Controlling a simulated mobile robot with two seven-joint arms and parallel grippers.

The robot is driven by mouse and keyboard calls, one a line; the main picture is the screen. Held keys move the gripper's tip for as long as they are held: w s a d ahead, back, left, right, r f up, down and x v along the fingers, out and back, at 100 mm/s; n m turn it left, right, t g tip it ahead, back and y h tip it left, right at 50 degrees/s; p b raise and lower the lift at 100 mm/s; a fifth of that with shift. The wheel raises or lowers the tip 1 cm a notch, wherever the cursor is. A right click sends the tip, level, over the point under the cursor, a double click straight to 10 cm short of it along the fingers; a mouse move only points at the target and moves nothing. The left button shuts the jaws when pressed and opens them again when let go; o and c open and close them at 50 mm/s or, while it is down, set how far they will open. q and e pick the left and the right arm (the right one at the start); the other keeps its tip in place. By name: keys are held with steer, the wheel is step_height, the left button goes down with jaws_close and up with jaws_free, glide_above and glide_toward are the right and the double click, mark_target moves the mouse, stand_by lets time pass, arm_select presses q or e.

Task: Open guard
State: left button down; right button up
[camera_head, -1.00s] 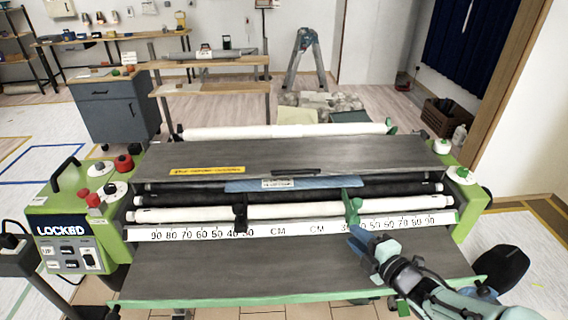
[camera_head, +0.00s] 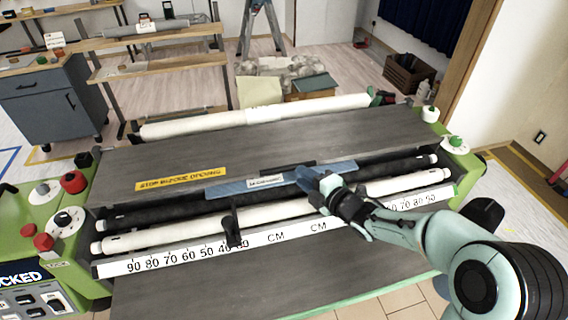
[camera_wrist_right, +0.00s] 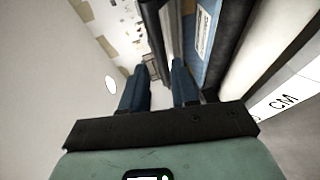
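The guard (camera_head: 390,130) is a wide dark grey panel across the top of the machine, lying flat and closed over it. It carries a yellow "STOP BEFORE OPENING" label (camera_head: 180,178) and a black bar handle (camera_head: 285,166) at its front edge. My right gripper (camera_head: 310,178) is at the front edge, close to the handle's right end and over the blue strip. In the right wrist view its two blue fingers (camera_wrist_right: 158,85) are apart, with a dark bar, seemingly the handle (camera_wrist_right: 153,30), running between their lines. Contact cannot be told. My left gripper is out of view.
A labelled blue strip (camera_head: 235,187), white rollers (camera_head: 160,235) and a CM scale (camera_head: 180,258) lie in front of the guard. A control box with red knobs (camera_head: 74,182) stands at left. A white roll (camera_head: 210,122) lies behind.

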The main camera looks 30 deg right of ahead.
mark_target(291, 169)
steer(key=x, duration=0.9)
steer(key=shift+r, duration=0.1)
jaws_close()
